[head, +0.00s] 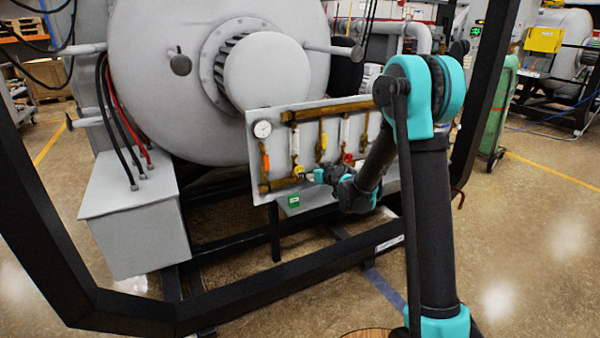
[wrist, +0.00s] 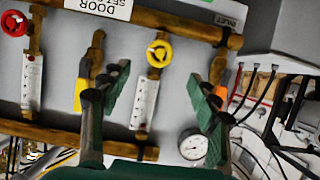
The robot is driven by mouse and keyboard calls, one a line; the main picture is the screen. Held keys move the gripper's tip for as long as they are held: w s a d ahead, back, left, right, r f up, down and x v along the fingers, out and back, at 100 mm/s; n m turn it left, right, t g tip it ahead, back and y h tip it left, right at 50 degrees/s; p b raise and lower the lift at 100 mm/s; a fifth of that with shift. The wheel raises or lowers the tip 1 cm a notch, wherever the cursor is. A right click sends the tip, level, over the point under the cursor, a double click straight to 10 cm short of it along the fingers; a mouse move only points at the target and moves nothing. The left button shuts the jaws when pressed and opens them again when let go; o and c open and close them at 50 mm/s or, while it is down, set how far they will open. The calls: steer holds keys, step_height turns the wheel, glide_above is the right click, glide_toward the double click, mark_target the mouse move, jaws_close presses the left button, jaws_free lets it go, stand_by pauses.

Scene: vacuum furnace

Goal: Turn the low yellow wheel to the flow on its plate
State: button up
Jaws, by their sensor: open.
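The yellow wheel (wrist: 159,53) is a small spoked handwheel on a brass pipe fitting at the low end of the panel. In the head view it (head: 298,171) sits at the panel's lower left. A white scale tube (wrist: 145,103) with small marks stands in line with it; its reading is too small to tell. A white label plate (wrist: 100,8) reads upside down "DOOR SET", partly cut off. My gripper (wrist: 159,78) is open and empty, its fingers apart to either side below the wheel in the wrist view. In the head view my gripper (head: 316,174) is close beside the wheel.
A red wheel (wrist: 15,24) with its own scale tube (wrist: 32,82) is on the left in the wrist view. A yellow lever (wrist: 80,94) lies near my left finger, an orange one (wrist: 222,90) near the right. A round gauge (wrist: 193,144) is below. Brass pipes border the wheel.

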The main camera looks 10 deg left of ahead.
mark_target(300, 170)
steer(key=x, duration=1)
steer(key=shift+w+a+f, duration=0.1)
steer(key=shift+w+f, duration=0.05)
steer(key=shift+w, duration=0.1)
steer(key=shift+c, duration=0.2)
steer(key=c, duration=1.1)
steer(key=shift+c, duration=0.2)
